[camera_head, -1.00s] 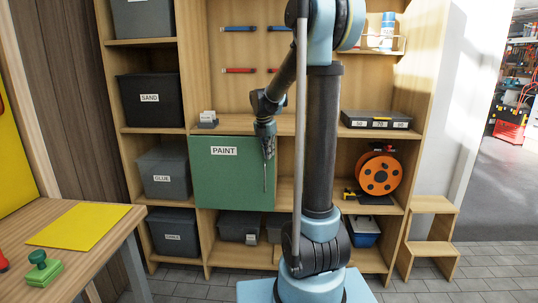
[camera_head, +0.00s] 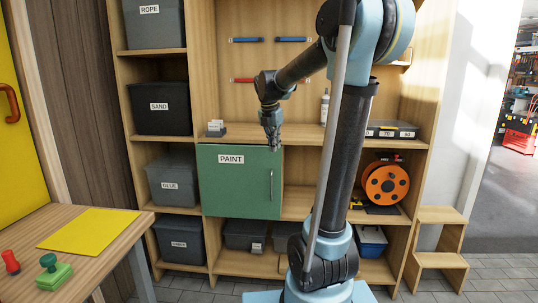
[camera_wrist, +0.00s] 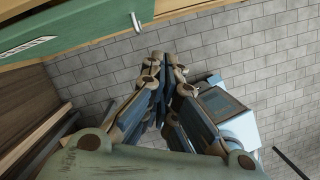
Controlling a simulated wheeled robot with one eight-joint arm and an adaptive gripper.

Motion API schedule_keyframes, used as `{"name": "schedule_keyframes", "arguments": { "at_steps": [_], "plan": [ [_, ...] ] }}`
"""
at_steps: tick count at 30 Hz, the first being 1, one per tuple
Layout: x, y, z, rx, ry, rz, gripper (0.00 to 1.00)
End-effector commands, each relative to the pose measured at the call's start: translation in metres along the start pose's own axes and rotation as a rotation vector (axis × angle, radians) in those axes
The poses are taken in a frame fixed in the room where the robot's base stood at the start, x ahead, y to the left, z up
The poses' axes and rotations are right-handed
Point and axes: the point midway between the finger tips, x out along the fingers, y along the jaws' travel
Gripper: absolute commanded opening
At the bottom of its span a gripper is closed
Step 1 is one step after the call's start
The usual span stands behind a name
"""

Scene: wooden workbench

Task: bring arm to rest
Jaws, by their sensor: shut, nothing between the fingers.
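My gripper (camera_head: 273,146) hangs pointing down in the head view, in front of the shelf unit and near the top right of the green PAINT door (camera_head: 238,190). In the wrist view my gripper (camera_wrist: 163,62) has its fingers together with nothing between them. My arm reaches up from my base, bends at the top and comes down to the left. The PAINT door looks shut, and its handle (camera_head: 271,186) shows below my gripper. The gap between gripper and door is hard to judge.
A shelf unit (camera_head: 290,212) holds labelled bins, such as the SAND bin (camera_head: 160,121), and an orange reel (camera_head: 385,185). A workbench (camera_head: 30,225) with a yellow sheet (camera_head: 88,229) and a green stamp (camera_head: 53,275) stands at left. A wooden step stool (camera_head: 440,240) stands at right.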

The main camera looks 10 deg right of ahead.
Motion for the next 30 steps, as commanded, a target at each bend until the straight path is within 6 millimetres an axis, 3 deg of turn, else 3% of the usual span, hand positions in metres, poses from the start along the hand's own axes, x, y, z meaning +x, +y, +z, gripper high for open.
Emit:
{"name": "schedule_keyframes", "arguments": {
  "at_steps": [5, 14, 23, 30],
  "plan": [
    [0.001, -0.026, -0.017, 0.175, 0.009, 0.007, 0.0],
    [0.019, -0.101, -0.076, 0.772, 0.046, 0.02, 0.0],
    [0.052, -0.165, -0.141, 1.385, 0.094, 0.017, 0.0],
    [0.089, -0.207, -0.195, 1.874, 0.138, -0.003, 0.0]
  ]
}}
